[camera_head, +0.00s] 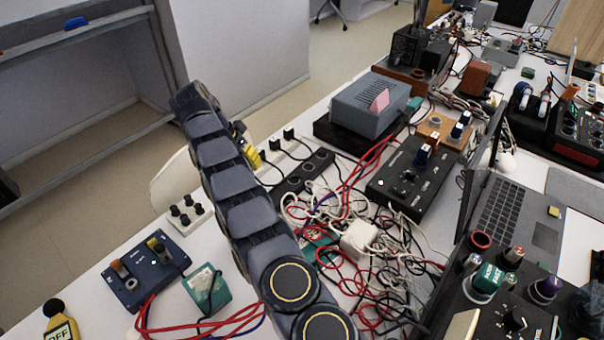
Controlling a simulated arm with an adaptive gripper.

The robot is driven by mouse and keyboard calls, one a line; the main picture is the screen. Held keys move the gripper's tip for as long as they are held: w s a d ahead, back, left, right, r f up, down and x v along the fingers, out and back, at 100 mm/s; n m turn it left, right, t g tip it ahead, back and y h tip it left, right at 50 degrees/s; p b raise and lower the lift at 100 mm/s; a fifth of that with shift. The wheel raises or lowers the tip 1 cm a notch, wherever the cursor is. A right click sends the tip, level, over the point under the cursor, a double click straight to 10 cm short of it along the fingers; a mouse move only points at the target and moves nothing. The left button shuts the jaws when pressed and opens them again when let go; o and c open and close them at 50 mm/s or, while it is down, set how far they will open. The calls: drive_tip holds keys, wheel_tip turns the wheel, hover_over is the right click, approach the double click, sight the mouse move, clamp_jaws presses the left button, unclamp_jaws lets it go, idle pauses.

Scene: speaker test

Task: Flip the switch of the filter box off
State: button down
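No box carries a label that I can read as "filter", so I cannot tell which is the filter box. A blue box (146,270) with an orange-brown knob and a yellow-topped knob stands at the lower left. A black control box (415,180) with a lit green light and small knobs stands right of centre. A yellow block marked "OFF" (60,330) is cut by the bottom left edge. My dark segmented arm rises from the bottom centre to the upper left. My gripper cannot be made out, and no contact with a switch shows.
Tangled red, white and black cables (355,265) cover the middle of the bench. A grey-blue box (368,103) stands behind them. An open laptop (505,208) and a black mixer-like device (510,305) are at right.

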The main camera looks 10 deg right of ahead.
drive_tip(key=w+d+r+m+g+y, duration=0.1)
drive_tip(key=d+r+m+g+y, duration=0.15)
drive_tip(key=d+m, duration=1.55)
wheel_tip(320, 180, up, 2)
drive_tip(key=m+y, duration=0.1)
drive_tip(key=m, duration=0.2)
hover_over(404, 195)
drive_tip(key=w+a, duration=0.1)
drive_tip(key=w, duration=0.1)
drive_tip(key=shift+s+a+t, duration=0.15)
drive_tip(key=shift+a+t, duration=0.1)
drive_tip(key=shift+t, duration=0.1)
drive_tip(key=f, duration=0.4)
drive_tip(key=s+d+f, duration=0.1)
drive_tip(key=f, duration=0.9)
drive_tip(key=shift+s+d, duration=0.15)
drive_tip(key=shift+s, duration=0.05)
